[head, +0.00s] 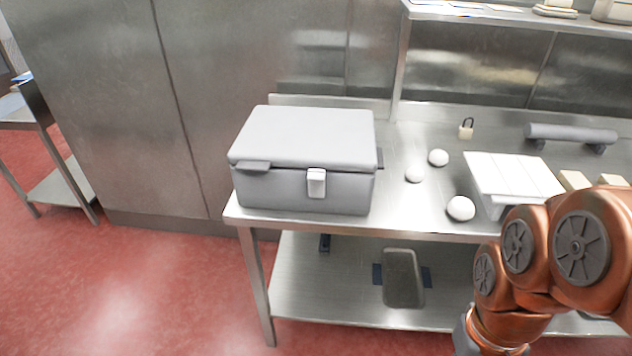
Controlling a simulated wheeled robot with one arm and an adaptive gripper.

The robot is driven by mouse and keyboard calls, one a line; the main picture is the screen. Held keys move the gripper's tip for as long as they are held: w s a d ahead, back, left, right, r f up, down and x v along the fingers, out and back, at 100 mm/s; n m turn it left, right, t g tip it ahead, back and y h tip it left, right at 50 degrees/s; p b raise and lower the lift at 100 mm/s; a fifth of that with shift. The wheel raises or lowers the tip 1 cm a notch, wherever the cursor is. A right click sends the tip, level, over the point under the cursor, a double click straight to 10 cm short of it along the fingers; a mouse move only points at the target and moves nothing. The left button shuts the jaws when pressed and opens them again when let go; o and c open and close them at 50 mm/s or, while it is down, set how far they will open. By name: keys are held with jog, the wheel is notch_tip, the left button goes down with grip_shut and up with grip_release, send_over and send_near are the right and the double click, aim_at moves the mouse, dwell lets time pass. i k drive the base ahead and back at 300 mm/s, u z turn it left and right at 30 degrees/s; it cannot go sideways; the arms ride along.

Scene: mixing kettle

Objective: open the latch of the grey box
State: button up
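The grey box (301,160) stands at the left end of the steel table, with its lid down. Its white latch (316,183) is on the front face, just under the lid edge, and looks upright and flat against the box. My copper-coloured arm comes in at the lower right, to the right of the box and in front of the table. My gripper is not visible; the arm runs out of the picture at the bottom.
The steel table (405,209) holds white balls (460,208), a white ribbed box (513,178), a padlock (466,130) and a grey bar (570,133). A dark tray (403,278) lies on the lower shelf. Red floor (130,290) is open at the left front.

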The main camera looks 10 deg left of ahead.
aim_at(316, 176)
jog(key=z, duration=2)
jog(key=k, duration=0.95)
jog(key=u, duration=2)
